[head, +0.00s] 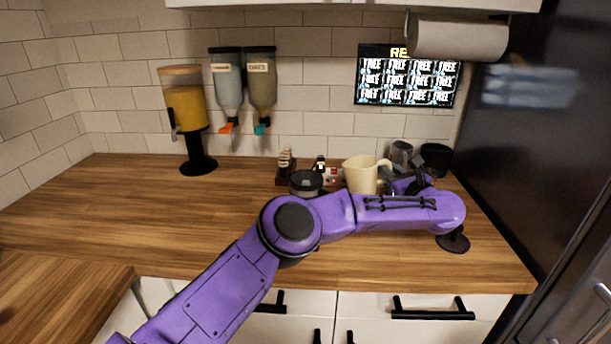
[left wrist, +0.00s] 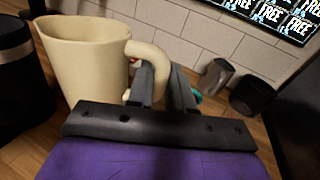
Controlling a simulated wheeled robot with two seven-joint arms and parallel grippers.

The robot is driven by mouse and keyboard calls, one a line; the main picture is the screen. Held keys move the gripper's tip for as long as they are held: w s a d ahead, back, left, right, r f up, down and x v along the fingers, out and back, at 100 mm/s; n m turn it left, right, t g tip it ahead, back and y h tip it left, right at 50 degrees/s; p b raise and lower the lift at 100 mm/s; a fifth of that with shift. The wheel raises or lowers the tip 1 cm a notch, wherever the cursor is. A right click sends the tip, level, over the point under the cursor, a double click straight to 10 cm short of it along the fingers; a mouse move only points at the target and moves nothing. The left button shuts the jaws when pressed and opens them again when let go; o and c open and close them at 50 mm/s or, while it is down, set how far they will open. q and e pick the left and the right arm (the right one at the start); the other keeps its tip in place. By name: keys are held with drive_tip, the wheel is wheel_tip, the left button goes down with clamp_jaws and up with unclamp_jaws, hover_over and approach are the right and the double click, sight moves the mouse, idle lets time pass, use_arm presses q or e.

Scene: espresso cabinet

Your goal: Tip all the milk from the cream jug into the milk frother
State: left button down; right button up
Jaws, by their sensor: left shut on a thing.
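The cream jug (head: 361,176) is a pale cream pitcher near the back of the counter, roughly upright in the head view. It fills the upper left of the left wrist view (left wrist: 85,62). My left gripper (left wrist: 160,82) is shut on the jug's handle, to the right of its body; in the head view the gripper (head: 398,186) is partly hidden behind my purple arm. A dark round vessel, apparently the milk frother (head: 305,183), stands left of the jug; its dark side shows at the left wrist view's left edge (left wrist: 18,80). The milk inside the jug is hidden.
A grey cup (head: 402,152) and a black cup (head: 435,158) stand behind right. A juice dispenser (head: 187,112) is at back left, with two wall dispensers (head: 245,82) beside it. A black disc (head: 453,240) lies near my arm. The counter's left side is clear.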

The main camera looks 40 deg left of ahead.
use_arm(q)
drive_tip(key=s+a+r+n+h+p, duration=0.1)
drive_tip(key=s+a+r+n+p, duration=0.1)
drive_tip(key=a+r+n+p, duration=0.1)
drive_tip(key=s+a+r+n+h+p, duration=0.1)
drive_tip(key=s+a+r+n+p, duration=0.2)
drive_tip(key=r, duration=0.4)
drive_tip(key=shift+s+r+n+p, duration=0.2)
drive_tip(key=shift+n+p, duration=0.35)
drive_tip(key=shift+n, duration=0.75)
drive_tip(key=shift+s+a+r, duration=0.1)
drive_tip(key=shift+a, duration=0.05)
